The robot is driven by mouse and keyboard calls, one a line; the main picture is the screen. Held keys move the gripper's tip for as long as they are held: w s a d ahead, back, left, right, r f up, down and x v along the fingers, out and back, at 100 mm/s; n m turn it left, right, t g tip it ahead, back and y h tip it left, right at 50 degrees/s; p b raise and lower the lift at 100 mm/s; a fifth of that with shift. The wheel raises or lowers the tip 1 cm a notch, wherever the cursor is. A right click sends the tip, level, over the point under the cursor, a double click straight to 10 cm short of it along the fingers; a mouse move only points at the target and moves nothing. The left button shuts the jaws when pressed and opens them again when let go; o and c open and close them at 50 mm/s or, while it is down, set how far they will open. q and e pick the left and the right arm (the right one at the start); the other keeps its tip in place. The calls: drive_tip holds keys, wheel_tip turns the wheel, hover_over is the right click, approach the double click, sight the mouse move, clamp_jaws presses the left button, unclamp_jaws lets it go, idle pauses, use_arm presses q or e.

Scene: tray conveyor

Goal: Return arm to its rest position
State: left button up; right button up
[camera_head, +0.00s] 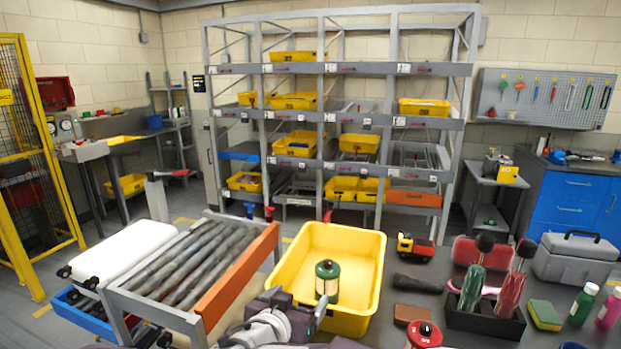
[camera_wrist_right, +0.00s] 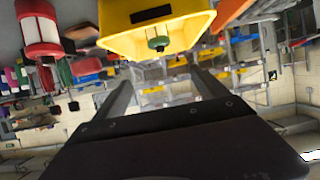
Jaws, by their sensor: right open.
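My right gripper (camera_head: 300,304) is at the bottom middle of the head view, at the near left corner of the yellow bin. In the right wrist view its two dark fingers (camera_wrist_right: 160,80) are spread apart with nothing between them. The yellow bin (camera_head: 364,265) stands right of the roller conveyor and holds a green canister (camera_head: 327,279). The bin (camera_wrist_right: 190,30) and the canister (camera_wrist_right: 158,44) also show at the top of the wrist view, apart from the fingers. My left gripper is not in view.
The roller conveyor (camera_head: 238,290) with an orange side rail is left of the bin. A dark bench at right holds a toy truck (camera_head: 414,246), a black tool holder (camera_head: 485,318), a grey toolbox (camera_head: 576,262) and bottles. A rack (camera_head: 340,70) with yellow bins stands behind.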

drive_tip(key=s+d+f+n+g+h+b, duration=0.1)
drive_tip(key=s+d+f+g+b, duration=0.2)
drive_tip(key=d+f, duration=0.45)
drive_tip(key=s+d+f+n+g+b, duration=0.1)
drive_tip(key=s+d+f+g, duration=0.25)
drive_tip(key=d+f, duration=0.35)
use_arm(q)
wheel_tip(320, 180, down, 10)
drive_tip(key=b, duration=0.6)
use_arm(e)
drive_tip(key=s+d+f+n+g+y, duration=0.1)
drive_tip(key=s+d+f+g+y, duration=0.2)
drive_tip(key=s+f, duration=0.4)
drive_tip(key=s+d+f+g+y, duration=0.2)
drive_tip(key=s+d+f+g, duration=0.15)
drive_tip(key=f, duration=0.55)
use_arm(q)
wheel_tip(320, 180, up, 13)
drive_tip(key=p, duration=1.3)
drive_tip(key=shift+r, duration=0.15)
use_arm(e)
wheel_tip(320, 180, up, 13)
drive_tip(key=s+t, duration=0.1)
drive_tip(key=shift+a, duration=0.35)
